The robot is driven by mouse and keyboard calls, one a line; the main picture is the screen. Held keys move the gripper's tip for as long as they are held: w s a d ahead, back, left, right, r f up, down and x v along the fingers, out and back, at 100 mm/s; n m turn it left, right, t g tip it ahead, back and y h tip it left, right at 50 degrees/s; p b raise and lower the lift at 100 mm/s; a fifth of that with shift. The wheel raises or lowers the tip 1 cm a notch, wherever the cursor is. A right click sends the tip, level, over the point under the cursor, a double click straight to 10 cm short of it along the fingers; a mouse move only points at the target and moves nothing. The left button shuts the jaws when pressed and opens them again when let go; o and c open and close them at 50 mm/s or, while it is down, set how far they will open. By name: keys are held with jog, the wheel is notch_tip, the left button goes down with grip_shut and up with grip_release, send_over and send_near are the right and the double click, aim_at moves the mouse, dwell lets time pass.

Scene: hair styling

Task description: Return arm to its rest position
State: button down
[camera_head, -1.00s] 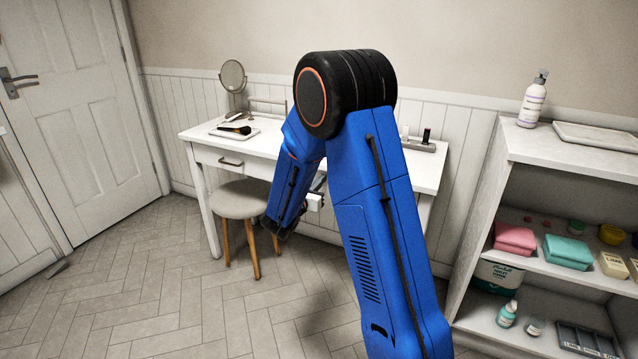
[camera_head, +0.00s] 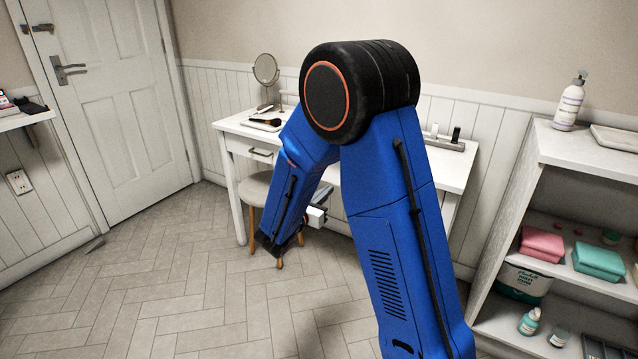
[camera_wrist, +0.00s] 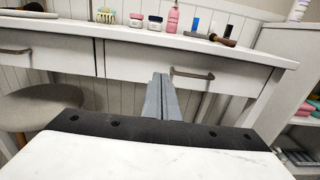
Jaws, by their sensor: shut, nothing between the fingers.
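My arm stands bent in the middle of the head view, its elbow high and its forearm hanging down in front of the white vanity table (camera_head: 462,172). My gripper (camera_wrist: 162,84) shows in the wrist view with its two grey fingers together and nothing between them. It points at the table's drawer fronts and is apart from them. In the head view the arm mostly hides the gripper.
A round stool (camera_head: 256,188) stands left of my forearm, in front of the table. An open white shelf (camera_head: 575,150) with towels and bottles stands at the right. A door (camera_head: 125,100) is at the back left. The floor (camera_head: 170,280) at the front left is clear.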

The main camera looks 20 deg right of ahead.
jog(key=s+d+r+m+g+y, duration=0.1)
jog(key=s+d+r+m+g, duration=0.15)
jog(key=s+m, duration=0.4)
jog(key=s+d+r+m+g+y, duration=0.1)
jog(key=s+d+m+g, duration=0.25)
jog(key=s, duration=0.55)
jog(key=s+d+r+m+g+y, duration=0.1)
jog(key=s+d+m+g, duration=0.25)
jog(key=s, duration=0.45)
jog(key=s+a+r+m+t+y, duration=0.1)
jog(key=s+a+m+t+y, duration=0.2)
jog(key=s+a+m+y, duration=0.8)
jog(key=shift+s+a+r+m, duration=0.45)
jog(key=shift+s+a, duration=0.6)
jog(key=shift+s, duration=2)
jog(key=shift+f, duration=0.15)
